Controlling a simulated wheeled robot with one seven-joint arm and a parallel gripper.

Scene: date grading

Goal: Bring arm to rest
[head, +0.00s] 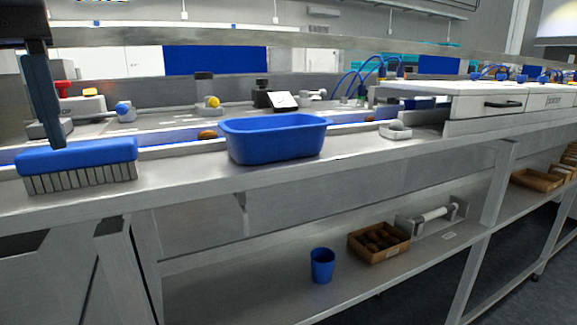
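A dark upright bar (42,95) with a black block at its top shows at the left edge. It looks like one finger of my gripper, but I cannot be sure. Its lower end meets or overlaps the top of a blue brush (78,157) with pale bristles, which is at the left front of the steel bench (200,178). I cannot tell whether the bar touches the brush. No second finger is visible, and the rest of the arm is out of view.
A blue tub (275,142) stands on the bench's front ledge. Brown dates (207,134) lie in the blue-lined channel behind. White drawers (490,104) are at right. The lower shelf holds a blue cup (322,265) and a brown box (392,252). Ledge space between brush and tub is clear.

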